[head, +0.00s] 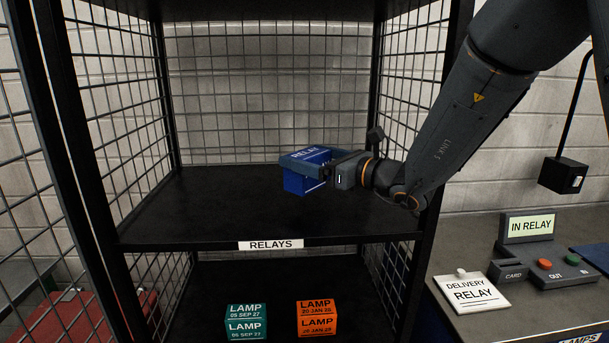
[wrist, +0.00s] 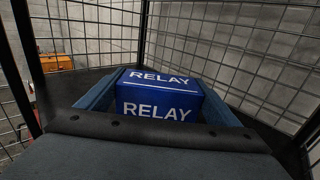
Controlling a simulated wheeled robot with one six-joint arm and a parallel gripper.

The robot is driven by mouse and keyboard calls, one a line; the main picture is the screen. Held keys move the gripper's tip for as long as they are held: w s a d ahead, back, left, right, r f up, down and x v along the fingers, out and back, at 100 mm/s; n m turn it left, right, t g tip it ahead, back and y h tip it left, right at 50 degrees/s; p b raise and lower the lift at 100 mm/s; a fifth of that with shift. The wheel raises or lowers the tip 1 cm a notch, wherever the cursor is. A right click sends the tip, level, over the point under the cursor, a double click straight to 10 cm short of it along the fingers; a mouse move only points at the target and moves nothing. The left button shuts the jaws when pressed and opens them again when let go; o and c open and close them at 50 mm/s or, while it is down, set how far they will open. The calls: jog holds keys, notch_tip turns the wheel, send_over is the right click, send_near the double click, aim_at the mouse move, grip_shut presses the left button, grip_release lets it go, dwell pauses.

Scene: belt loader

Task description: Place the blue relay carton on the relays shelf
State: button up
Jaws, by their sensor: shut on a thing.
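The blue relay carton (head: 305,171) is in my gripper (head: 331,172), inside the open bay above the relays shelf (head: 200,216). In the wrist view the carton (wrist: 160,95), marked RELAY on its top and near face, sits between the two blue-grey fingers of my gripper (wrist: 163,108). My gripper is shut on it. The carton appears a little above the shelf surface; whether its bottom touches is hard to tell. The shelf's front edge carries a RELAYS label (head: 271,245). The shelf is otherwise bare.
Wire mesh walls (head: 270,80) and dark posts (head: 80,170) enclose the bay. On the level below stand a teal lamp carton (head: 246,322) and an orange lamp carton (head: 317,318). At right, a counter holds a DELIVERY RELAY card (head: 471,292) and a button panel (head: 545,265) with an IN RELAY display.

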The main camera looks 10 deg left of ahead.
jog(key=shift+f+p, duration=0.65)
jog(key=shift+f, duration=1.55)
jog(key=shift+f, duration=0.2)
jog(key=o, duration=1.1)
jog(key=shift+r, duration=0.2)
jog(key=b+v, duration=0.3)
jog(key=v, duration=0.4)
jog(key=shift+s+d, duration=0.15)
jog(key=shift+d, duration=0.1)
